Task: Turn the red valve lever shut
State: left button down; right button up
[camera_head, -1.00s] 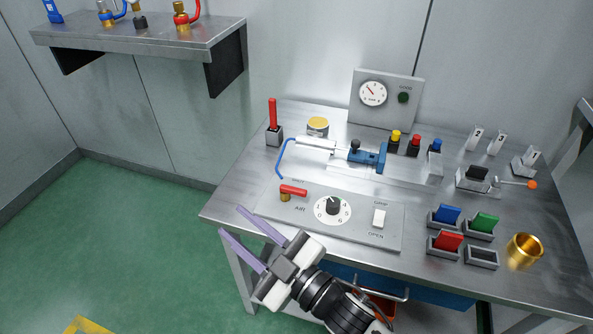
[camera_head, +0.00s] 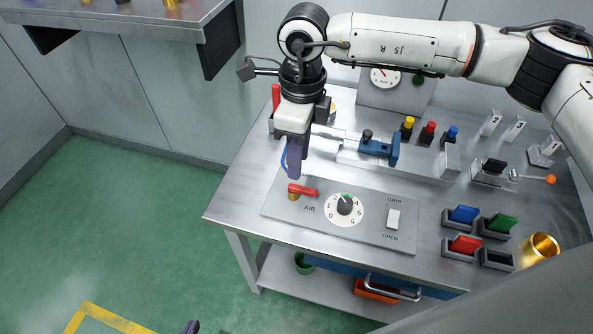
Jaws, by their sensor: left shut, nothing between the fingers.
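The red valve lever (camera_head: 305,191) sits on a small brass valve body (camera_head: 293,197) at the left of the grey panel, by the AIR label. Its handle points right, roughly along the panel. My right gripper (camera_head: 296,175) points down with its purple fingertips just behind and above the lever's left end. Whether they touch is unclear. Its fingers overlap in this view, so their gap cannot be judged. My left gripper (camera_head: 190,327) shows only as a small shut tip at the bottom edge, apart from the bench.
A dial (camera_head: 344,205) and a white switch (camera_head: 393,219) share the panel. A blue clamp-like fixture (camera_head: 380,147) stands behind it. Colored blocks in holders and a brass cup (camera_head: 540,248) are at right. A wall shelf (camera_head: 110,22) is upper left. Floor at left is clear.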

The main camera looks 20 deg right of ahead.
aim_at(302, 188)
jog(key=f, duration=0.6)
jog(key=d+f+p, duration=0.1)
jog(key=f, duration=0.2)
jog(key=shift+w+f, duration=0.3)
jog(key=shift+f, duration=0.05)
grip_shut()
